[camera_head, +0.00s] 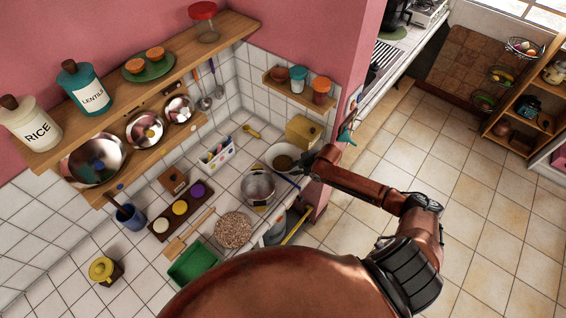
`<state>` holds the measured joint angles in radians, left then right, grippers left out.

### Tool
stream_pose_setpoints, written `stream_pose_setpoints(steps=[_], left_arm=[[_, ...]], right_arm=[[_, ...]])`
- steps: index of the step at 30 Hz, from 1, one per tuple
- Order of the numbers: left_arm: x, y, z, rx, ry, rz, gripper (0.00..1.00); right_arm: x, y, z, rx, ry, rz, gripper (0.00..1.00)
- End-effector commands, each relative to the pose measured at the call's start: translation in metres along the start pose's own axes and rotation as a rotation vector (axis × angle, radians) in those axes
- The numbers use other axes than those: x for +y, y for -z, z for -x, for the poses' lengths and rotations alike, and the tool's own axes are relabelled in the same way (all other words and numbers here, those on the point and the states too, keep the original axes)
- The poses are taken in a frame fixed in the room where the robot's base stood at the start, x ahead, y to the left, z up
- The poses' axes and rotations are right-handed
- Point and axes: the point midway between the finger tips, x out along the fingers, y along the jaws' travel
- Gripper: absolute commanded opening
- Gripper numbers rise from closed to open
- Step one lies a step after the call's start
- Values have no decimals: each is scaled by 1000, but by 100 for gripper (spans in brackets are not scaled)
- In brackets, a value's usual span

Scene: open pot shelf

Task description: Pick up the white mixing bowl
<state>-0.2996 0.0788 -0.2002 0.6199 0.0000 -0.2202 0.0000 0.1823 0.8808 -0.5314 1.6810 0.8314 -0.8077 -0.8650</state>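The white mixing bowl (271,151) stands at the back right of the tiled counter, near the corner. A brownish round patch shows inside it. My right arm comes in from the right, and my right gripper (303,166) is at the bowl's right side. It overlaps the bowl's right edge in the picture. The fingers are small and dark, so I cannot tell whether they are open or shut, or whether they touch the bowl. My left gripper is not in view.
A metal pot (258,187) stands just in front of the bowl. A small shelf (305,104) with jars hangs above. A round speckled mat (233,230) and a green tray (193,263) lie nearer.

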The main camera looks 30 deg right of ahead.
Motion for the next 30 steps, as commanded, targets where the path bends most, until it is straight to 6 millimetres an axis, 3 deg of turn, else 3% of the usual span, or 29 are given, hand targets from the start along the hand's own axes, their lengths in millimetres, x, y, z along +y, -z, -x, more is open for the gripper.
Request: stream_pose_setpoints(steps=[20, 30], left_arm=[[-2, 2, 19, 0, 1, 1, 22], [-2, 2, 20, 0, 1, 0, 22]], right_arm=[[0, -3, -71, 1, -2, 3, 12], [-1, -4, -77, 0, -2, 5, 12]])
